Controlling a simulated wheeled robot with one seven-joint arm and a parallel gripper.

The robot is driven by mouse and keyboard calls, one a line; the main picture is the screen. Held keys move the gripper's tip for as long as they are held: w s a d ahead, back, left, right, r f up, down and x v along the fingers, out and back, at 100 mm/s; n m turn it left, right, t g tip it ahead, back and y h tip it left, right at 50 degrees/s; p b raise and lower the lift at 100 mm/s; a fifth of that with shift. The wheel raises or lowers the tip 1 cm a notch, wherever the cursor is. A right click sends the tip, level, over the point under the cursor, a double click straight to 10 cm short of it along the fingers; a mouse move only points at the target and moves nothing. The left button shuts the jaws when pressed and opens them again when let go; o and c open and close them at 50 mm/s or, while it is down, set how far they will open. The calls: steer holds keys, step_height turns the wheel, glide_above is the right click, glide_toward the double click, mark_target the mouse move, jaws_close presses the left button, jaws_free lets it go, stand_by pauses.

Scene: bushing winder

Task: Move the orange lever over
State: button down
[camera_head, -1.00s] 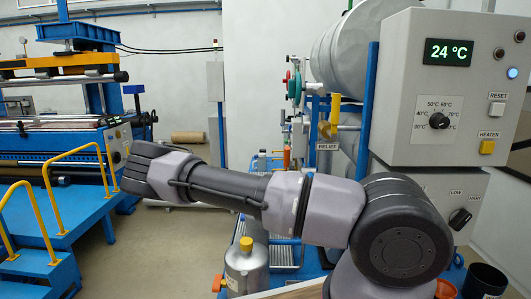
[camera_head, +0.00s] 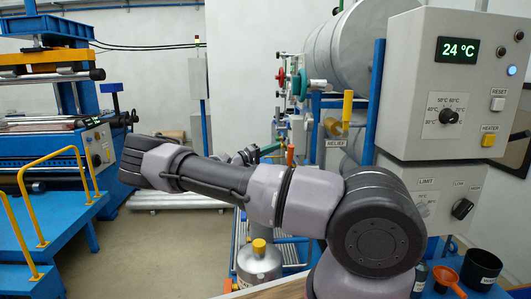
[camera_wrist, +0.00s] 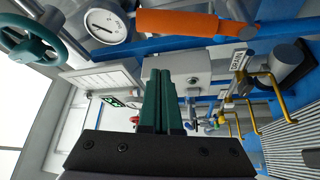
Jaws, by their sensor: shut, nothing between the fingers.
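The orange lever (camera_wrist: 183,23) crosses the top of the wrist view as a thick orange grip, lying roughly level. In the head view it appears as a small upright orange handle (camera_head: 290,155) among the valves and pipes. My gripper (camera_wrist: 160,78) is shut and empty, its dark green fingers together. In the wrist view the fingertips lie below the orange grip in the picture, with a visible gap. In the head view, the gripper's green fingers (camera_head: 270,148) show just left of the orange handle. My arm hides part of the area below.
A pressure gauge (camera_wrist: 107,25) and teal handwheel (camera_wrist: 35,42) lie left of the lever. Yellow-handled pipes (camera_wrist: 262,95) and a DRAIN label (camera_wrist: 238,58) lie right. A yellow handle (camera_head: 347,108) stands above the RELIEF label (camera_head: 336,143). The control box (camera_head: 455,80) is at right.

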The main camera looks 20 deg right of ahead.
mark_target(291, 153)
steer(key=shift+s+d+f, duration=0.2)
steer(key=shift+s+d, duration=0.55)
steer(key=shift+s, duration=0.05)
steer(key=shift+s+d+f, duration=0.15)
steer(key=shift+s+d, duration=0.55)
steer(key=shift+s, duration=0.05)
steer(key=shift+s+a+f+m+g+h, duration=0.2)
steer(key=shift+s+m+h, duration=0.3)
steer(key=shift+m, duration=0.4)
steer(key=shift+s+a+f+m+g+h, duration=0.15)
steer(key=shift+s+f+m+g+h, duration=0.15)
steer(key=shift+s+m, duration=0.5)
steer(key=shift+s+a+f+m+g+h, duration=0.2)
steer(key=shift+s+m+h, duration=0.2)
steer(key=shift+m, duration=0.6)
